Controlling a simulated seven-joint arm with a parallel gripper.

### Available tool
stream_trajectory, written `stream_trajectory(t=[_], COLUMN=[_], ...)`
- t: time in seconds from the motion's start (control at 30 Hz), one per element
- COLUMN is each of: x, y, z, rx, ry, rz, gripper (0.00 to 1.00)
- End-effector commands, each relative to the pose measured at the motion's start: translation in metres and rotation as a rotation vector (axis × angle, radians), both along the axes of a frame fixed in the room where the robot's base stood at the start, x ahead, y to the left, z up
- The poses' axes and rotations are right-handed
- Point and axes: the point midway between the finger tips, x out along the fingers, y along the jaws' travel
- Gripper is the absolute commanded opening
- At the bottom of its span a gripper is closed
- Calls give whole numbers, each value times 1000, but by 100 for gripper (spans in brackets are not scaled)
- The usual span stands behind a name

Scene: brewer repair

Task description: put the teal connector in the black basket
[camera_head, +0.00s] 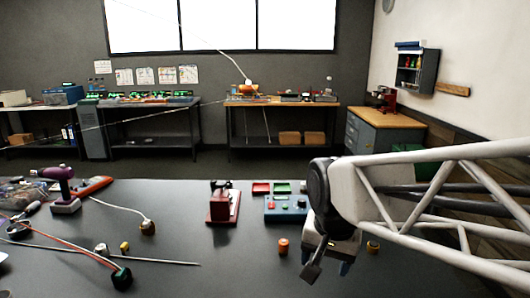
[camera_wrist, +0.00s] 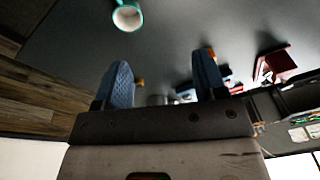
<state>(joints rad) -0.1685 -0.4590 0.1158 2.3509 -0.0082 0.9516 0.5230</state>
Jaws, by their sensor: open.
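A dark green-teal block (camera_head: 121,277), possibly the teal connector, sits at the end of an orange cable at the front left of the table in the head view. I cannot tell for sure that it is the connector. My gripper (camera_head: 325,262) is at the right of the table, well away from that block, pointing down. In the wrist view my gripper (camera_wrist: 163,60) has its two blue fingers wide apart, with nothing seen held between them. I cannot make out a black basket in either view.
A red device (camera_head: 222,205) and a blue box with buttons (camera_head: 285,208) stand mid-table. Orange knobs (camera_head: 283,245) are near my gripper. A purple drill (camera_head: 62,190) and cables crowd the left. A teal cup (camera_wrist: 127,15) shows in the wrist view. The front middle is clear.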

Motion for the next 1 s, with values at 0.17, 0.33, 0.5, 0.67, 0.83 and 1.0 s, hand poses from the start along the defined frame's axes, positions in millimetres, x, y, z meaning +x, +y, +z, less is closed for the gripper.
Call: stream_trajectory(t=[0.17,0.33,0.5,0.67,0.83,1.0], x=[-42,-75,-94,-100,-100,-100], y=[-35,-56,-67,-70,-70,-70], z=[-8,-18,-25,-28,-28,-28], rx=[-37,-71,-95,-101,-102,-102], ry=[-27,-43,-51,-53,-53,-53], rz=[124,231,298,320,321,321], gripper=[65,65,65,65,65,65])
